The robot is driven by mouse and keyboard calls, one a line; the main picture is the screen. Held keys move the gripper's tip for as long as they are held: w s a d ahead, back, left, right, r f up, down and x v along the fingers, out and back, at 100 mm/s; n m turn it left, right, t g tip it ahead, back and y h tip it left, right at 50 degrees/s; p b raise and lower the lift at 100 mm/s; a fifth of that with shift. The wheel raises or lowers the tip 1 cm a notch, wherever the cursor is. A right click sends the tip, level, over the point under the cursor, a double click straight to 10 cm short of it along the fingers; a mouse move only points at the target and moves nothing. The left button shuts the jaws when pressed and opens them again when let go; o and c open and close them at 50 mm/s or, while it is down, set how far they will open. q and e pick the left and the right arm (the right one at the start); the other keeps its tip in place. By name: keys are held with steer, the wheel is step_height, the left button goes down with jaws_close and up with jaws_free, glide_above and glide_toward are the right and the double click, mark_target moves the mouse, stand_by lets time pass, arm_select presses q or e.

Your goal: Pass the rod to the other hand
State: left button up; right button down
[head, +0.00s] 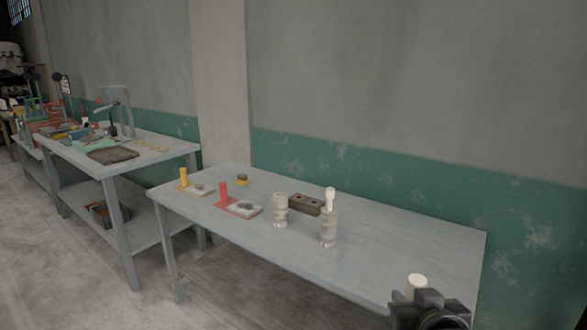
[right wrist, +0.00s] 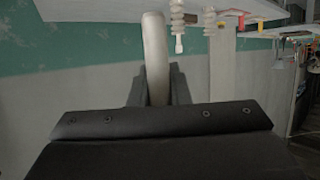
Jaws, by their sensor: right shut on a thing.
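A pale, cream-white rod (head: 417,283) shows as a short upright end just above my right gripper (head: 430,299) at the bottom right of the head view. In the right wrist view the rod (right wrist: 155,50) runs up from between the two dark fingers (right wrist: 157,88), which are shut on it. Its lower part is hidden by the gripper. My left gripper is in neither view.
A grey table (head: 400,250) holds two ribbed posts (head: 281,210) (head: 328,229), a dark block with holes (head: 305,204), a red cylinder (head: 223,192) and a yellow cylinder (head: 184,177). Its right part is clear. A cluttered bench (head: 165,146) stands left.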

mark_target(411, 283)
steer(key=shift+w+r, duration=0.25)
steer(key=shift+r, duration=0.35)
steer(key=shift+w+r, duration=0.2)
steer(key=shift+r, duration=0.4)
steer(key=shift+s+r, duration=0.1)
steer(key=shift+r, duration=0.35)
steer(key=s+a+f+n+g+y, duration=0.3)
steer(key=a+f+n+g+y, duration=0.2)
steer(key=a+n+g+y, duration=0.1)
steer(key=s+a+f+n+g+y, duration=0.4)
steer(key=a+f+n+g+y, duration=0.1)
steer(key=n, duration=0.6)
steer(key=shift+a+g+y, duration=0.8)
steer(key=shift+a+y, duration=0.4)
steer(key=shift+a, duration=0.65)
steer(key=shift+f, duration=0.1)
